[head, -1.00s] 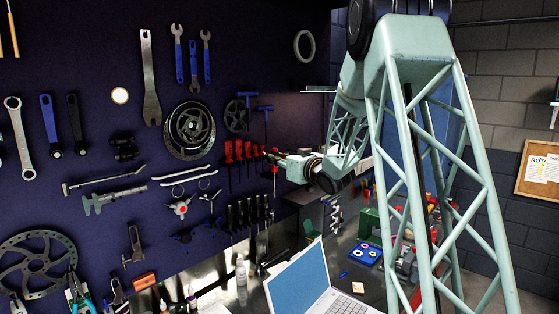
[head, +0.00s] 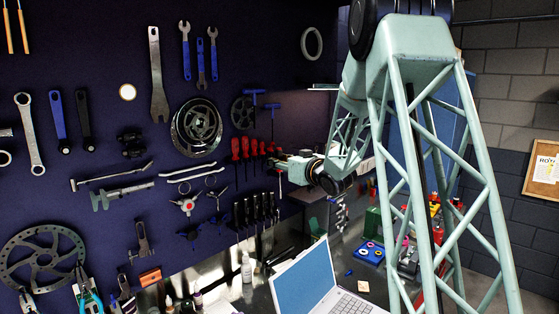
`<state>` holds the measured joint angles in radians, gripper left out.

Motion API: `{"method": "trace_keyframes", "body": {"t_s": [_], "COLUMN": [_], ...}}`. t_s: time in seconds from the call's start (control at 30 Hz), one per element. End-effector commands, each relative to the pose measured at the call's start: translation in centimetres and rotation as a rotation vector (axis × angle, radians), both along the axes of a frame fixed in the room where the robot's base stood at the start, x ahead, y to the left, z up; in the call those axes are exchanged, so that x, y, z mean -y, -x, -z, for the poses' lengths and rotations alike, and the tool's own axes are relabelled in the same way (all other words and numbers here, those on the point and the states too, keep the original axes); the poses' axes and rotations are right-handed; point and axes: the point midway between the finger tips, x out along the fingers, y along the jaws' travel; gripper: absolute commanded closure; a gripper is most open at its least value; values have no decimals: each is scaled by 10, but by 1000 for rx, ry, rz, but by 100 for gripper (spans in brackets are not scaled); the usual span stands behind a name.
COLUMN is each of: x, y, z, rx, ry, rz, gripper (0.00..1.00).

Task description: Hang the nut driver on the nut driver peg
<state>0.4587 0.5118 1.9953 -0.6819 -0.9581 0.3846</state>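My gripper (head: 279,161) is small and far off in the head view, close in front of the dark tool board, at the right end of a row of red-handled drivers (head: 245,149). A small red part and a thin upright shaft (head: 280,183) show at its fingertips. I cannot tell whether this is the nut driver in my grip or a tool hanging behind. The finger gap is too small to make out. I cannot pick out the nut driver peg; the gripper may cover it.
The tool board (head: 105,110) carries wrenches, a brake disc (head: 44,256) and a chainring (head: 196,128). Black-handled drivers (head: 255,211) hang below the gripper. A laptop (head: 306,281), a bottle (head: 246,267) and a blue tray (head: 369,253) stand on the bench below.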

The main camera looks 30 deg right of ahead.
Motion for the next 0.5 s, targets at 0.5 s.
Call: {"method": "trace_keyframes", "body": {"t_s": [0.5], "x": [4], "y": [-1], "z": [-11], "rx": [16], "ry": [0], "rz": [4], "gripper": [66]}}
